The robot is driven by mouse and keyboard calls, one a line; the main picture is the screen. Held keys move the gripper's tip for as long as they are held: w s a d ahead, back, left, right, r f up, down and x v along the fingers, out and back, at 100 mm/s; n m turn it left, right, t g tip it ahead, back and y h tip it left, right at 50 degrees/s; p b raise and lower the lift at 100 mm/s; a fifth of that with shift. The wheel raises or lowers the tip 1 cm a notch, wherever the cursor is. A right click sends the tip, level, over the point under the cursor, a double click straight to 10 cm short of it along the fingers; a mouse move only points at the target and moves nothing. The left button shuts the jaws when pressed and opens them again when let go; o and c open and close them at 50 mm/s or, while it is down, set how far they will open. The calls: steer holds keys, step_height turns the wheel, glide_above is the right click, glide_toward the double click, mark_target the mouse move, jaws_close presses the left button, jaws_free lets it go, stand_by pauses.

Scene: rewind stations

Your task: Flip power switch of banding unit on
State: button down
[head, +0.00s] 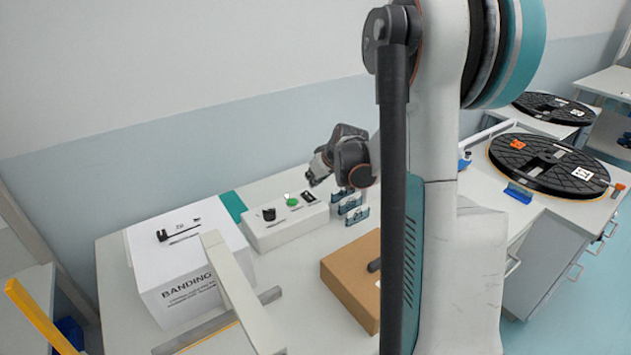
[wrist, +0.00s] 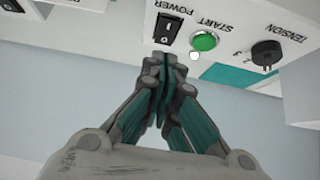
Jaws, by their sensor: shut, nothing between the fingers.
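The banding unit's white control box (head: 284,231) stands on the table near the wall. The black POWER rocker switch (wrist: 167,27) is at the top middle of the wrist view, beside the green START button (wrist: 205,41) and the black TENSION knob (wrist: 266,52). In the head view the switch (head: 308,197) is at the box's right end. My gripper (wrist: 164,58) is shut and empty, its tips just below the switch in the wrist view; contact cannot be told. In the head view my gripper (head: 314,172) is above the switch end. Which way the rocker is tipped is unclear.
A white box labelled BANDING (head: 185,280) stands left of the control box. Small blue-grey items (head: 352,206) stand right of it. A brown cardboard box (head: 345,280) is in front. Black reels (head: 548,163) lie on tables at right.

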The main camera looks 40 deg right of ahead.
steer(key=s+r+p, duration=0.2)
steer(key=s+r, duration=0.3)
steer(key=s, duration=0.1)
steer(key=shift+s+a, duration=0.3)
steer(key=shift+s, duration=0.1)
steer(key=shift+r, duration=0.1)
